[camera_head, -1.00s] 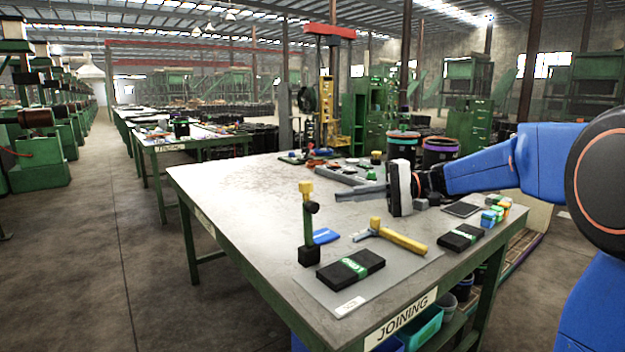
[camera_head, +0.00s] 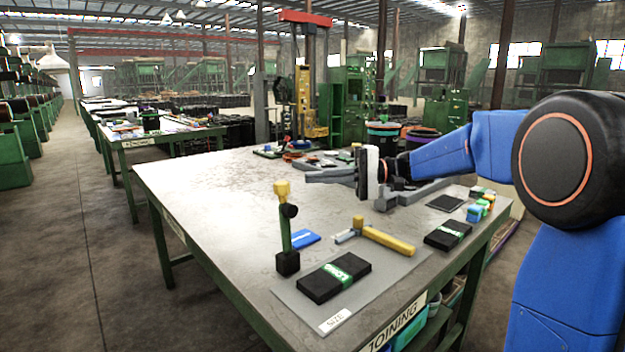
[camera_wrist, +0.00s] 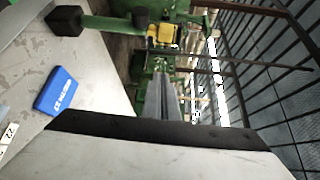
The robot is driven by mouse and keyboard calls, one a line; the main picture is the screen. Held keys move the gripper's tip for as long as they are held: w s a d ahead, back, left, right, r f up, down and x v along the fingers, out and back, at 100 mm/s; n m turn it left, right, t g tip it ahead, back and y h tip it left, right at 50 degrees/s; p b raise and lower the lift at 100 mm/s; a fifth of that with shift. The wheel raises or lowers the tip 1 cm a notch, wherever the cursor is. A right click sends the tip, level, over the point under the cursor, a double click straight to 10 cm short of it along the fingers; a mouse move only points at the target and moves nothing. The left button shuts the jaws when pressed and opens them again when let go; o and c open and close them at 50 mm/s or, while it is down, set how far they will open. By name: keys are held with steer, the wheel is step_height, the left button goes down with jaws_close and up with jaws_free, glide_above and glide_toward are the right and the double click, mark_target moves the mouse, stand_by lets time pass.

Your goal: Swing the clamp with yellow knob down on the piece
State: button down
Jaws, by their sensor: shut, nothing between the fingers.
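The clamp has a yellow knob (camera_head: 282,188) on top of a green upright arm (camera_head: 286,236) with a black base (camera_head: 288,262). It stands upright at the left of the grey mat. In the wrist view its yellow knob (camera_wrist: 163,34) and black base (camera_wrist: 66,20) show at the top. A black piece (camera_head: 334,276) with a green "LONG" band lies flat in front of the clamp. My gripper (camera_head: 308,175) is shut and empty, to the right of the knob in the picture and apart from it. Its fingers (camera_wrist: 163,97) are together in the wrist view.
A second yellow-handled tool or clamp (camera_head: 386,240) lies low across the mat. A blue block (camera_head: 306,239) sits behind the black piece. Another black block (camera_head: 447,235) lies to the right. Grey fixtures (camera_head: 412,194) stand behind. The table's left part is clear.

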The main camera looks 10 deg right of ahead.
steer(key=s+a, duration=0.4)
steer(key=a, duration=0.3)
stand_by(0.4)
stand_by(0.4)
